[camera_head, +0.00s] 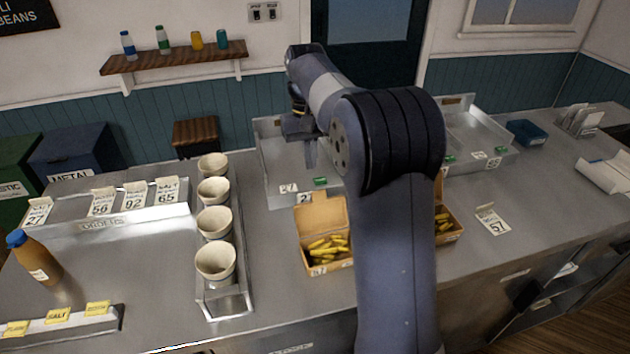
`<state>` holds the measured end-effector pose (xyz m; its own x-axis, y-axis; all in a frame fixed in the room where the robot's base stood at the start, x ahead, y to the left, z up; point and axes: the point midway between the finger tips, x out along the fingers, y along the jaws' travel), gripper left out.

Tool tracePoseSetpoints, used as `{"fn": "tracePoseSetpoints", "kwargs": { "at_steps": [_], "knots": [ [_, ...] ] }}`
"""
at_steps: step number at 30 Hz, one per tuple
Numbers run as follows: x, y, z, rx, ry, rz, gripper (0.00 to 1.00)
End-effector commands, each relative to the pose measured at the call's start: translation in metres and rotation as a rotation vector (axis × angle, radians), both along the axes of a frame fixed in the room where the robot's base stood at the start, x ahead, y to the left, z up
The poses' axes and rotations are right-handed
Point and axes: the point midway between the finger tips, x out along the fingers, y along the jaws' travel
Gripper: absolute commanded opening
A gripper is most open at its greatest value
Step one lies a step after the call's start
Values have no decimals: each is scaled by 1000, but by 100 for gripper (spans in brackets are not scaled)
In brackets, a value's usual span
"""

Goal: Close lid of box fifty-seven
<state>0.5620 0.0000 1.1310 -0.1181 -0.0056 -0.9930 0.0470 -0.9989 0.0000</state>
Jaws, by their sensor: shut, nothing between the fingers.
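An open cardboard box (341,263) of yellow fries stands on the steel counter left of my arm, its lid (322,211) raised at the back. The number on its front is too small to read surely. A second open box (452,236) with yellow fries stands right of my arm, partly hidden by it; its number cannot be read. A white card (493,221) reading 57 lies on the counter right of this second box. My gripper (310,160) is shut and empty, pointing down above the left metal tray, behind and above the left box.
Metal trays (268,160) with number cards stand at the back. Several paper cups (215,262) sit in a rack to the left. An order rail (120,219), a sauce bottle (34,258) and a labelled strip (62,325) are further left. The right counter front is mostly clear.

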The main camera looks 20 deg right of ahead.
Motion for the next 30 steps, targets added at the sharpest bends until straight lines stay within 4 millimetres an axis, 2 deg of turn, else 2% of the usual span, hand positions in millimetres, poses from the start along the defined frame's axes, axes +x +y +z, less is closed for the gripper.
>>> {"fn": "tracePoseSetpoints", "kwargs": {
  "at_steps": [8, 9, 18, 30],
  "knots": [
    [-9, 0, -60, 0, 5, 0, 0],
    [-15, -1, -50, 0, -3, -1, 0],
    [-41, -2, -39, 0, -1, -1, 0],
    [-43, -2, -38, 0, -2, 0, 0]
  ]
}}
